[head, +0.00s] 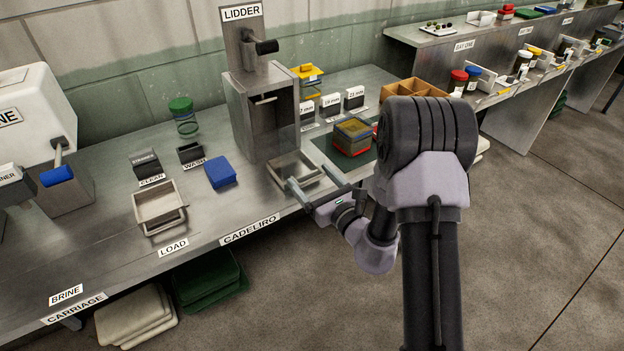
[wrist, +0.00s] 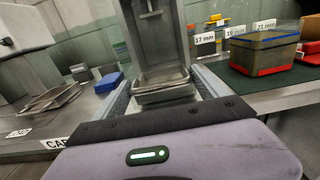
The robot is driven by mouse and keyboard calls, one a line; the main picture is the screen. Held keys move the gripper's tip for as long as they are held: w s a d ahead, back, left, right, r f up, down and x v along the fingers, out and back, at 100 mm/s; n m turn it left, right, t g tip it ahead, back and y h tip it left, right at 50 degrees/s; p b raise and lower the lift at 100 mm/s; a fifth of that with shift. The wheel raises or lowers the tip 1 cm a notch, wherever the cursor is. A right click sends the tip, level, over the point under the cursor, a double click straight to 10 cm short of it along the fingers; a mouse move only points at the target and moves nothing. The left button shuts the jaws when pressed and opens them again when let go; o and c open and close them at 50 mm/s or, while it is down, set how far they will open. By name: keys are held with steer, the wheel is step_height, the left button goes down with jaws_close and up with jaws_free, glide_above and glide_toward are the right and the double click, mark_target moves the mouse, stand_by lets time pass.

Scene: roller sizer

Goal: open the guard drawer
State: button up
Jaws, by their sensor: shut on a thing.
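In the wrist view my gripper (wrist: 165,92) is shut on the tray. No part is labelled guard drawer, and I cannot tell whether this tray is it.
A yellow-and-red box (head: 352,134) stands on a green mat right of the lidder, near size signs (head: 331,106). A blue block (head: 220,174) and another metal tray (head: 160,205) lie to the left. The bench's front edge (head: 215,248) runs below.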

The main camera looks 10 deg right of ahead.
steer(key=o, duration=2)
steer(key=shift+c, duration=0.2)
steer(key=p+v, duration=0.5)
steer(key=v, duration=1.2)
steer(key=shift+s, duration=0.2)
steer(key=shift+r, duration=0.1)
